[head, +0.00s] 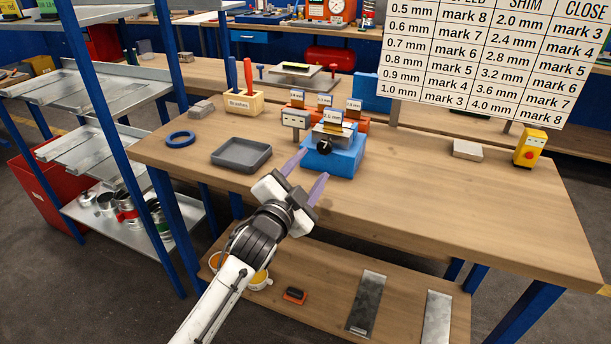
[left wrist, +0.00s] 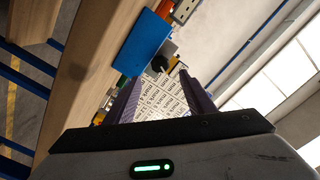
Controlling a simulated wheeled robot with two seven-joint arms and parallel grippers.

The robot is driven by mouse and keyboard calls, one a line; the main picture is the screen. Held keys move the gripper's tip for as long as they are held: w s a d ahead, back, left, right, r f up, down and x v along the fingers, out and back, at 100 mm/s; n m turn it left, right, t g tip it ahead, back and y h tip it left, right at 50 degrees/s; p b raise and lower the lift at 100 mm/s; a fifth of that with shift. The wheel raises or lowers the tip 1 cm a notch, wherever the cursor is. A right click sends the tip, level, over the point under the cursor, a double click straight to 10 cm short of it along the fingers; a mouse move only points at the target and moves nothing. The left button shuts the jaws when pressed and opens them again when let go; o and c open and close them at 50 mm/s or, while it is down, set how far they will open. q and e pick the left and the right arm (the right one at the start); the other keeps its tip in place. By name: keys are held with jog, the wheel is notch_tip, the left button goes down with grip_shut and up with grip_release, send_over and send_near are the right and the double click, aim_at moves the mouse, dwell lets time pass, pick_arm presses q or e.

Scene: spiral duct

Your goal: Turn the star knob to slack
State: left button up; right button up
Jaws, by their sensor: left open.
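The black star knob (head: 325,146) is on the front of a blue device (head: 340,158) on the wooden workbench. A card marked in mm stands on top of the device. The knob also shows in the left wrist view (left wrist: 160,63), beyond and between the fingers. My left gripper (head: 306,174) is open and empty, with its purple fingers apart, in front of and slightly below the knob. I see clear space between the fingertips and the knob. The knob's pointer or marks are too small to read. My right gripper is not in view.
A grey sign block (head: 295,120) stands left of the device, with orange labelled holders (head: 355,112) behind. A large chart (head: 480,60) hangs right. Bench right of the device is mostly clear.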

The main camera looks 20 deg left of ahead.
pick_arm(q)
jog(key=s, duration=0.2)
jog(key=shift+s, duration=0.3)
